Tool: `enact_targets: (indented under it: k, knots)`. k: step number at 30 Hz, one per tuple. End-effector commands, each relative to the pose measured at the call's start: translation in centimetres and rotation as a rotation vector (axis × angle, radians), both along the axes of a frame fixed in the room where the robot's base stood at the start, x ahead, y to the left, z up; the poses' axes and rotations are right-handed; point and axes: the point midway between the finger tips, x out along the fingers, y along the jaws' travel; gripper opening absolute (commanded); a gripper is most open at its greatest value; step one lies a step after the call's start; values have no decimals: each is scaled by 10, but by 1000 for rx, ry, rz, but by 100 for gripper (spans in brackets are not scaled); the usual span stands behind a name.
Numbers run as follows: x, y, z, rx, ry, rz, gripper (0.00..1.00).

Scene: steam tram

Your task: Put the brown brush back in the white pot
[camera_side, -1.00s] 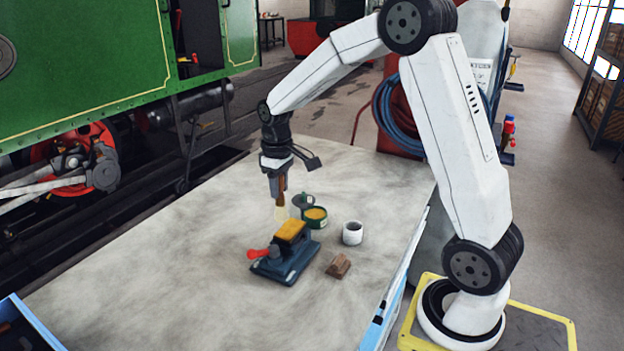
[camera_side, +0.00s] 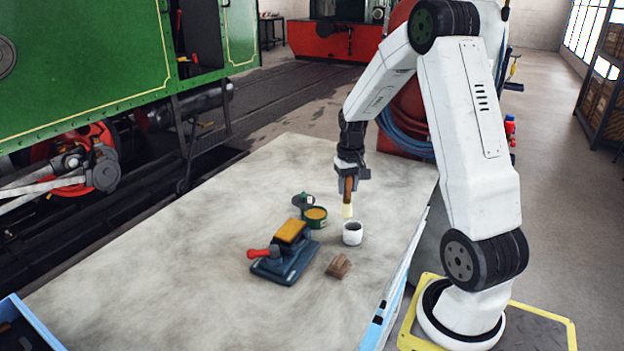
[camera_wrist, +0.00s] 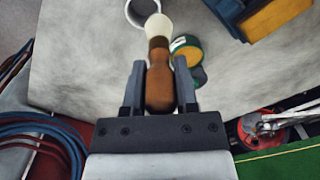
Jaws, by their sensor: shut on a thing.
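My gripper (camera_side: 349,184) is shut on the brown brush (camera_side: 348,190), which hangs upright with its pale bristles down. The white pot (camera_side: 352,233) stands on the bench. In the side view the bristles are just above the pot's rim, slightly to its left. In the wrist view my gripper (camera_wrist: 160,85) holds the brush (camera_wrist: 159,75) by its brown handle. There the bristle end partly covers the white pot (camera_wrist: 132,10), whose rim and dark inside show at the top edge.
A green tin (camera_side: 314,217) with yellow contents stands left of the pot, with a dark lid (camera_side: 302,200) behind it. A blue vise (camera_side: 285,258) with a yellow block is front left. A brown block (camera_side: 338,266) lies in front. The left of the bench is clear.

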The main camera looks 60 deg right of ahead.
Motion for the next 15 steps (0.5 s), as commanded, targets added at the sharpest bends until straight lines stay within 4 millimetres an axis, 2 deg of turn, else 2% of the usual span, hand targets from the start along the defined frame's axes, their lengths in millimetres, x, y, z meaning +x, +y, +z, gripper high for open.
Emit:
enact_targets:
  k: [6, 15]
  knots:
    - [-17, -14, -6, 1, 0, -83, 0]
    - [-18, -15, -14, 3, 2, -90, 0]
